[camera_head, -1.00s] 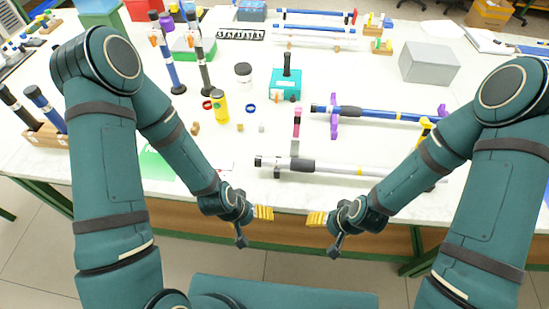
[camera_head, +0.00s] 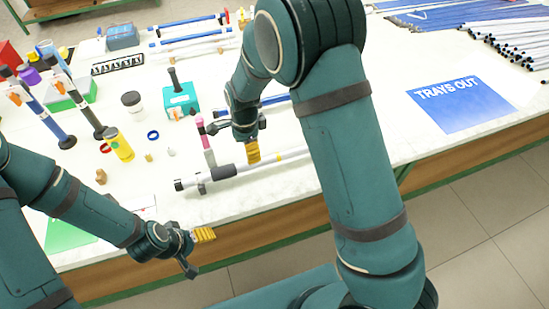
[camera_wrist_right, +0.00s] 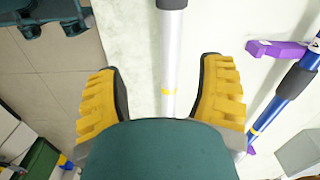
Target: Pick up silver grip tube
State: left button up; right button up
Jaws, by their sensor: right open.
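The silver grip tube (camera_head: 285,156) lies near the table's front edge. In the right wrist view, the silver grip tube (camera_wrist_right: 171,55) runs between the wide-apart yellow fingers of my right gripper (camera_wrist_right: 166,92), with a gap on both sides. My left gripper (camera_head: 204,235) is empty, low in front of the table, seen side-on.
A blue tube (camera_wrist_right: 285,100) in purple holders lies beside the silver one. A pink-topped upright piece (camera_head: 205,140) stands just behind the silver tube. A yellow bottle (camera_head: 118,145) and teal box (camera_head: 180,100) stand farther left. A blue "TRAYS OUT" mat (camera_head: 460,104) lies at right.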

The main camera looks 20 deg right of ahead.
aim_at(247, 163)
jog(key=shift+m, duration=0.8)
jog(key=f, duration=0.3)
jog(key=w+f+b, duration=0.1)
jog(key=f, duration=0.1)
jog(key=shift+w+a+f, duration=0.1)
jog(key=shift+a+f, duration=0.15)
jog(key=shift+f, duration=0.1)
jog(key=shift+w+f+b, duration=0.15)
jog(key=shift+f, duration=1.25)
jog(key=shift+w+f+b, duration=0.1)
jog(key=shift+f+b, duration=0.05)
jog(key=shift+f, duration=1.2)
grip_shut()
